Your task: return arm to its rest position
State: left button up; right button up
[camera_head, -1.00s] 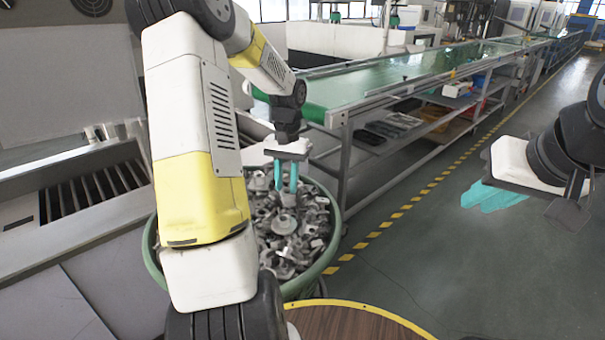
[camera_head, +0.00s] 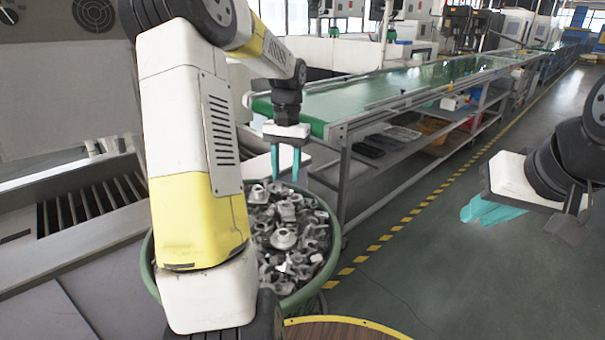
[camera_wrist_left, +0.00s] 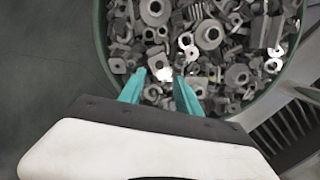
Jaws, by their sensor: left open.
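My left gripper (camera_head: 286,163) hangs pointing down over a round green bin (camera_head: 334,246) full of grey metal parts (camera_head: 287,235). Its teal fingers are apart with nothing between them. In the left wrist view the open fingers (camera_wrist_left: 158,92) show above the metal parts (camera_wrist_left: 205,45), inside the bin's rim (camera_wrist_left: 101,40). My right gripper (camera_head: 490,212) is at the right edge of the head view, over open floor. Its teal fingers overlap from this angle, so I cannot tell whether they are apart.
A long green conveyor table (camera_head: 385,88) with shelves below runs into the back right. A grey machine with a slatted opening (camera_head: 90,205) stands on the left. A round wooden top (camera_head: 345,331) is at the bottom edge. The floor (camera_head: 440,270) at right is clear.

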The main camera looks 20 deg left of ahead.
pick_arm(q)
jog(key=s+d+r+t+h, duration=0.1)
jog(key=s+d+r+t, duration=0.2)
jog(key=s, duration=0.7)
jog(key=s+d+r+t+h, duration=0.1)
jog(key=s+d+r+t, duration=0.3)
jog(key=s+d+r, duration=0.3)
jog(key=s+d, duration=0.1)
jog(key=s, duration=0.3)
jog(key=shift+d+r+t, duration=0.2)
jog(key=shift+r+t, duration=0.1)
jog(key=shift+r, duration=0.05)
